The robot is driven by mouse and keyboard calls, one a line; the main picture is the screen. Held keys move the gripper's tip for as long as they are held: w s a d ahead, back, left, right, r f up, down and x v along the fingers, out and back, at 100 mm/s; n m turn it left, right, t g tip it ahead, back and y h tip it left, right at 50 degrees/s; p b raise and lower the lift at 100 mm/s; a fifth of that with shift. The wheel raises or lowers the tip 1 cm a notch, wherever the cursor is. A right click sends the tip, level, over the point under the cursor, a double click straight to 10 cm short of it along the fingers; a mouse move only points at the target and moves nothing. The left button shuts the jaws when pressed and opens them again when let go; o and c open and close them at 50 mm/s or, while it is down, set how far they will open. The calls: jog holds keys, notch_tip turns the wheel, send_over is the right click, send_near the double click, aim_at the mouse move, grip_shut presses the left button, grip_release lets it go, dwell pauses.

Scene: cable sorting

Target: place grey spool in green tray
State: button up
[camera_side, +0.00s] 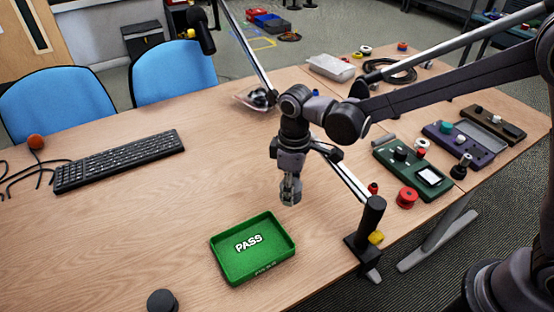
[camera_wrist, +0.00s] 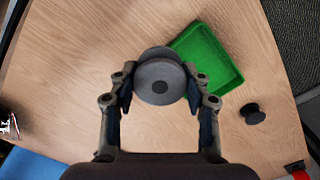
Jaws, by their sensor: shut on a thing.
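My gripper (camera_side: 290,194) hangs above the table, up and to the right of the green tray in the side view. In the wrist view my gripper (camera_wrist: 160,92) is shut on the grey spool (camera_wrist: 159,75), a round flanged disc held between the fingertips. The fingers largely hide the spool in the side view. The green tray (camera_side: 262,259) lies on the table with "PASS" lettered on its floor and nothing else visible in it. In the wrist view the tray (camera_wrist: 222,72) shows beyond and right of the spool, which overlaps its corner.
A dark spool (camera_side: 162,302) stands on the table at the front edge of the side view. A black post (camera_side: 370,222) on a clamp stands right of the tray. A keyboard (camera_side: 118,160) lies at left. Devices and a red spool (camera_side: 407,197) crowd the right.

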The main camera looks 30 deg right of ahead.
jog(key=shift+a+f, duration=0.15)
jog(key=shift+f, duration=0.7)
send_over(253, 249)
notch_tip(253, 249, down, 7)
jog(key=shift+r, duration=0.1)
jog(key=shift+f, duration=2.05)
jog(key=shift+f, duration=0.1)
jog(key=o, duration=1.1)
jog(key=shift+o, duration=0.2)
